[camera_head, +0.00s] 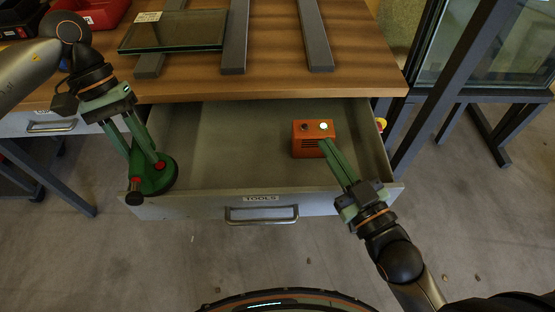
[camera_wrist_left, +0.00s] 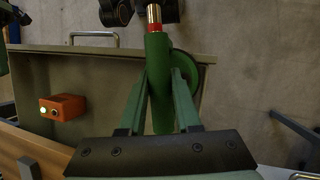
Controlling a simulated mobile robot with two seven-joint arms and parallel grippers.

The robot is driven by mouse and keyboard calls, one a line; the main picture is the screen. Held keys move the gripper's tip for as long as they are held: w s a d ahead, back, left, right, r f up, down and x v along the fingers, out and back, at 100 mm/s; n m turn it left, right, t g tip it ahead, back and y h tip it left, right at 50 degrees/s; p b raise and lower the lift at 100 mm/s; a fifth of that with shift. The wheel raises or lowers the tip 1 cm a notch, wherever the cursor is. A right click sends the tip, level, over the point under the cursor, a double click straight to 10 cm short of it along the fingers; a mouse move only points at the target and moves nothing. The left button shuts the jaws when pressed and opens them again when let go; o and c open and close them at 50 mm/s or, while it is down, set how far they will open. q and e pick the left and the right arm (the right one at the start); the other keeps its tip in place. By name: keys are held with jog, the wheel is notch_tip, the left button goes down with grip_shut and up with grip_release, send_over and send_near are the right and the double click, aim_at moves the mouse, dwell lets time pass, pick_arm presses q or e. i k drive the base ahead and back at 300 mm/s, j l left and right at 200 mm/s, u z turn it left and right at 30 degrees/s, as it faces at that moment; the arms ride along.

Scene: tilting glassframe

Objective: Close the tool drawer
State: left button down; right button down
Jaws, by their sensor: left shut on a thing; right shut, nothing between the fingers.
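The tool drawer (camera_head: 225,150) stands pulled out below the workbench, with a "TOOLS" label and a metal handle (camera_head: 262,220) on its front. My left gripper (camera_head: 147,172) is shut on a green suction lifter (camera_head: 160,183) at the drawer's left front corner. In the left wrist view the lifter's green handle (camera_wrist_left: 158,75) lies between the fingers, with its round pad beside them; whether it rests on the drawer is unclear. My right gripper (camera_head: 324,146) is shut and empty, its tips at an orange box (camera_head: 306,129) inside the drawer; contact is unclear. The box also shows in the left wrist view (camera_wrist_left: 67,107).
The wooden workbench (camera_head: 275,80) above the drawer carries a glass pane (camera_head: 175,32) and grey bars (camera_head: 235,40). A dark frame with glass (camera_head: 465,75) stands at the right. The concrete floor (camera_head: 160,265) before the drawer is mostly clear.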

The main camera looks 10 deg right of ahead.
aim_at(234, 160)
jog(key=k+j, duration=0.4)
jog(key=j, duration=0.2)
jog(key=k+z, duration=0.25)
jog(key=k, duration=0.3)
